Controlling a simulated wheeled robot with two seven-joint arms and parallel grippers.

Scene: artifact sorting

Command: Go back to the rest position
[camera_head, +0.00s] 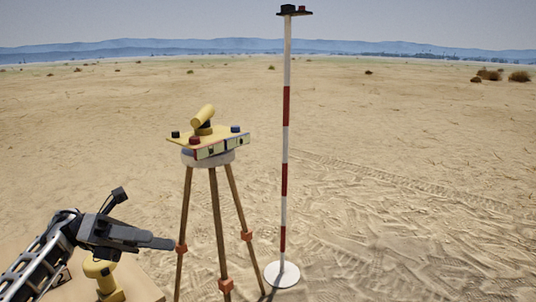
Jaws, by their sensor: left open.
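My left gripper (150,241) is at the lower left, its dark fingers pointing right. It is seen nearly side-on, open, with nothing visible between the fingers. It is in front of and above a yellow object (104,287) and partly hides it. The yellow object stands on a tan tabletop (140,284) at the bottom left corner. My right gripper is not in view.
A wooden tripod (217,225) with orange joints carries a yellow platform (212,143) with a yellow tube (204,116) and small coloured knobs on it. A red and white pole (286,140) stands to its right on a round white base (282,274). Open sand lies right.

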